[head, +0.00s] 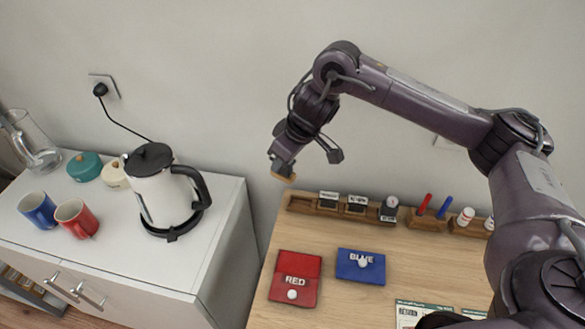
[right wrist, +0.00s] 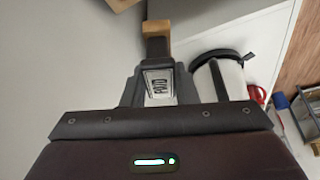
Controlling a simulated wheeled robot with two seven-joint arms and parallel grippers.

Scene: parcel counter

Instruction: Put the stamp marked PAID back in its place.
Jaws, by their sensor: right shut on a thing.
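My right gripper (head: 283,160) is raised above the left end of the wooden stamp rack (head: 300,205), in front of the wall. It is shut on a stamp with a tan wooden base (head: 284,178). In the right wrist view, this PAID stamp (right wrist: 159,86) shows its label between the fingers, with its wooden block beyond them. The stamp is apart from the rack. The rack holds several other dark stamps (head: 328,200); its leftmost place looks empty. My left gripper is out of view.
A red ink pad (head: 296,270) and a blue ink pad (head: 361,275) lie on the wooden counter. Pen holders (head: 428,222) stand right of the rack. A white cabinet (head: 110,262) at the left bears a kettle (head: 160,190) and mugs.

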